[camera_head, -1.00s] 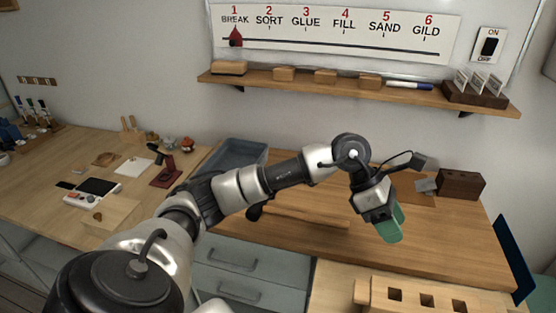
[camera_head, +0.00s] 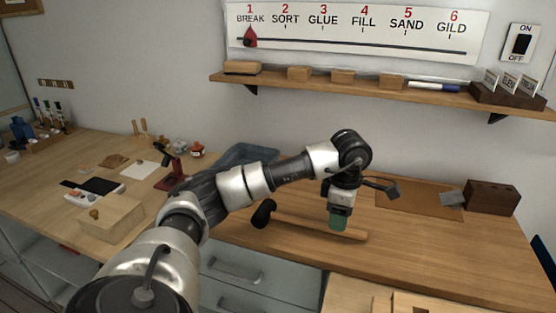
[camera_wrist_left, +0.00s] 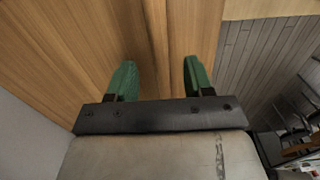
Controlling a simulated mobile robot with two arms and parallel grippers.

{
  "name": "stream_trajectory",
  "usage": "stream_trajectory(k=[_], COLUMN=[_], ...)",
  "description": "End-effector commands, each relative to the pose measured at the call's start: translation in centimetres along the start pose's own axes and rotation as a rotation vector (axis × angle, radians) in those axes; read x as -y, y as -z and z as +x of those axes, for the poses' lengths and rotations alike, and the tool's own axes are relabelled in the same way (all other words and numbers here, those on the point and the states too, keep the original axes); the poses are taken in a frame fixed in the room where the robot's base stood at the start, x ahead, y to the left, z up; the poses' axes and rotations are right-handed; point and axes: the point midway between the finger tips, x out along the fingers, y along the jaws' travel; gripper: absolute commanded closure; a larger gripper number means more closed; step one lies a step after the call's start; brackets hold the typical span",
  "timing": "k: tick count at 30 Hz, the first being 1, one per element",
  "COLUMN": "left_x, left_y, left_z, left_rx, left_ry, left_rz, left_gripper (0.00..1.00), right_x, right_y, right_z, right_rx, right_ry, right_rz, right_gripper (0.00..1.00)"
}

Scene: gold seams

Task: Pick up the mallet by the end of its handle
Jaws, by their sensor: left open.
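The mallet lies on the wooden bench, with its dark head (camera_head: 264,213) at the left and its light wooden handle (camera_head: 300,226) running right. My left gripper (camera_head: 339,224) points down over the handle near its right end. Its green fingers hide a short stretch of the handle in the head view. In the left wrist view, the open fingers (camera_wrist_left: 159,80) stand on either side of the handle (camera_wrist_left: 156,35), with a gap on each side. I cannot tell how far the fingertips are above the bench. My right gripper is not in view.
A grey-blue tray (camera_head: 248,154) stands behind my left arm. A brown mat (camera_head: 415,198) and a dark wooden block (camera_head: 492,197) are at the back right. A shelf (camera_head: 380,90) runs along the wall above. The bench right of the handle is clear.

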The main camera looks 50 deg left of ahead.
Motion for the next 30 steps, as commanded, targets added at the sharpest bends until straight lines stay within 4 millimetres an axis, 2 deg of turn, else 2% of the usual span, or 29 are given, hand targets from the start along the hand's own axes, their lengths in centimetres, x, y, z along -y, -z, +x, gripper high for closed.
stream_trajectory(k=[10, 19, 27, 30], left_x=[0.0, 0.0, 0.0, 0.0], left_y=[-0.2, -0.2, -0.2, -0.2], left_z=[4.6, 5.2, 5.2, 5.2], left_rx=[-0.001, 0.000, 0.000, 0.000], left_ry=[0.003, 0.000, 0.000, 0.000], left_rz=[0.000, 0.001, 0.000, 0.001], left_gripper=[0.48, 0.48, 0.88, 1.00], right_x=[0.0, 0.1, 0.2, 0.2], right_y=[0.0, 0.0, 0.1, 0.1], right_z=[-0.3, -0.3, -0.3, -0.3], right_rx=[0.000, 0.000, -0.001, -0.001], right_ry=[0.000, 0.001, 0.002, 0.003], right_rz=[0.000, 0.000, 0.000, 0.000], right_gripper=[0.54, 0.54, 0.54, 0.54])
